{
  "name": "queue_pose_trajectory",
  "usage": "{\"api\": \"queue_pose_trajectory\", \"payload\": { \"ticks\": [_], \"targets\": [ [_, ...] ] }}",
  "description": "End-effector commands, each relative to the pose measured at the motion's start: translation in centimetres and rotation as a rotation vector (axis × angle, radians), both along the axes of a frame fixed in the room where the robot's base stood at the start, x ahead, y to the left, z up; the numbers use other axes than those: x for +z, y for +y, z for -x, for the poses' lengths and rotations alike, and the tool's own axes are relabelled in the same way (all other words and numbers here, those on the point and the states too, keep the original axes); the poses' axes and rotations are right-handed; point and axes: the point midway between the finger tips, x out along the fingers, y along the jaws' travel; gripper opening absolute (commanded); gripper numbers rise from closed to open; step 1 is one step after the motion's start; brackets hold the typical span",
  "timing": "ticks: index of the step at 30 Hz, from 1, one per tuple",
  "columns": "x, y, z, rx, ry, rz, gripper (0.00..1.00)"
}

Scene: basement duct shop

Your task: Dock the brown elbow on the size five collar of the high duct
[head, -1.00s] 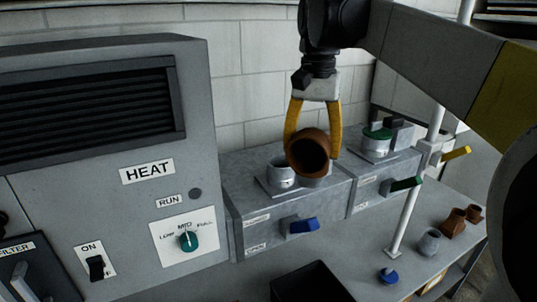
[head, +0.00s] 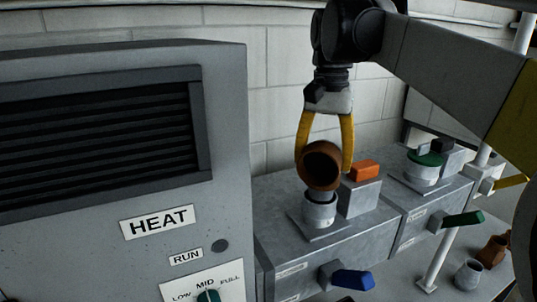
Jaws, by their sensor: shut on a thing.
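My gripper (head: 325,150) has yellow fingers shut on the brown elbow (head: 311,177), whose dark open mouth faces the camera. The elbow is right above a grey metal collar (head: 319,212) on top of the near duct box (head: 370,238). Its lower end appears at or just over the collar's rim; I cannot tell whether it is seated. A second collar (head: 421,177) with a green cap stands on the farther box to the right. No size mark on either collar can be read.
An orange-topped grey block (head: 361,190) stands close right of the near collar. Blue (head: 351,279) and green (head: 462,219) handles stick out from the box fronts. The HEAT cabinet (head: 120,170) fills the left. A grey fitting (head: 467,274) and brown fitting (head: 494,250) are at lower right.

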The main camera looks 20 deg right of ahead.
Motion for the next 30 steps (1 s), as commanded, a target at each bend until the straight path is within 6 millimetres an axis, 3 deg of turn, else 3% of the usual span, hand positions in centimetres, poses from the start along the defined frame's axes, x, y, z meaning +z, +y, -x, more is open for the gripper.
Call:
{"api": "queue_pose_trajectory", "payload": {
  "ticks": [3,7,30],
  "targets": [
    [-1.7,0.0,0.0,0.0,0.0,0.0,0.31],
    [-2.4,0.0,0.0,0.0,0.0,0.0,0.31],
    [-2.4,0.1,0.0,0.0,0.0,0.0,0.31]
  ]
}}
